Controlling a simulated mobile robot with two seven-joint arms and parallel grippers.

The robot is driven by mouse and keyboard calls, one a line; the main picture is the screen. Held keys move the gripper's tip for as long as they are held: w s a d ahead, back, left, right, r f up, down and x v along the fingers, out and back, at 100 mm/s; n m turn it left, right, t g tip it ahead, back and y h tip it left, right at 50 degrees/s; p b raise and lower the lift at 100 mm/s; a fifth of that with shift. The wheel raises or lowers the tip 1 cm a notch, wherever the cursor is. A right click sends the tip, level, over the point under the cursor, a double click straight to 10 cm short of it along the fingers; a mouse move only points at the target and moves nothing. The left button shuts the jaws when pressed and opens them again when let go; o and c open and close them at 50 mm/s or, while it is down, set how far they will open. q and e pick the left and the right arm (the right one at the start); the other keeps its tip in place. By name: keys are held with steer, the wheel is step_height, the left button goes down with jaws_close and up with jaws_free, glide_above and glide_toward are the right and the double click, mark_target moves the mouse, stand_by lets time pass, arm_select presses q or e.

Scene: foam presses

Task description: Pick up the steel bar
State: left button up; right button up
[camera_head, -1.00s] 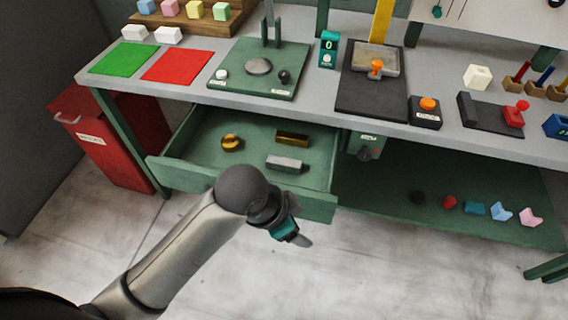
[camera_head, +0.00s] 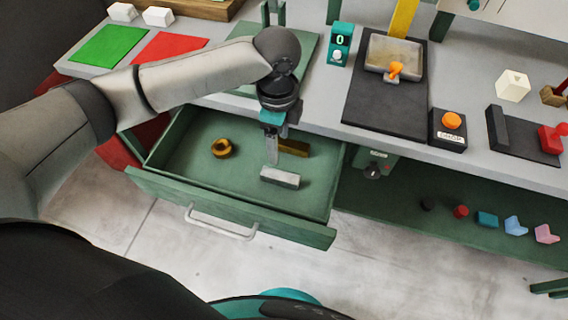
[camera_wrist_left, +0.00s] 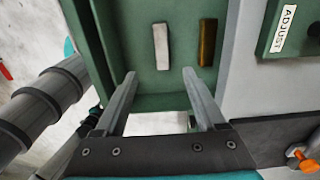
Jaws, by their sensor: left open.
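The steel bar (camera_head: 280,177) is a light grey block lying flat in the open green drawer (camera_head: 180,190). It also shows in the left wrist view (camera_wrist_left: 161,46), beyond the gap between my fingers. My left gripper (camera_head: 271,160) points down over the drawer, just behind and left of the steel bar in the head view. In the left wrist view its two fingers (camera_wrist_left: 160,80) are apart with nothing between them. It looks above the bar and apart from it. My right gripper is not in view.
A brass-coloured bar (camera_head: 293,147) lies close behind the steel bar, partly hidden by my gripper. A brass ring (camera_head: 222,148) lies to the left in the drawer. The drawer walls and the grey bench (camera_head: 320,110) edge bound the space. A lower shelf (camera_head: 400,200) holds several small coloured pieces.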

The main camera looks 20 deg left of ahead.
arm_select(q)
steer(key=b, duration=0.2)
glide_toward(280, 175)
steer(key=shift+s+f, duration=0.3)
steer(key=shift+s, duration=0.1)
step_height(280, 175, down, 3)
steer(key=shift+r, duration=0.15)
steer(key=shift+w+f+b, duration=0.15)
steer(key=shift+f+b, duration=0.35)
steer(key=shift+f, duration=0.35)
steer(key=f, duration=0.1)
steer(key=f+b, duration=0.1)
steer(key=f, duration=0.1)
steer(key=shift+w+f+b, duration=0.25)
steer(key=shift+f+b, duration=0.1)
steer(key=shift+f, duration=0.4)
steer(key=c, duration=0.7)
jaws_close()
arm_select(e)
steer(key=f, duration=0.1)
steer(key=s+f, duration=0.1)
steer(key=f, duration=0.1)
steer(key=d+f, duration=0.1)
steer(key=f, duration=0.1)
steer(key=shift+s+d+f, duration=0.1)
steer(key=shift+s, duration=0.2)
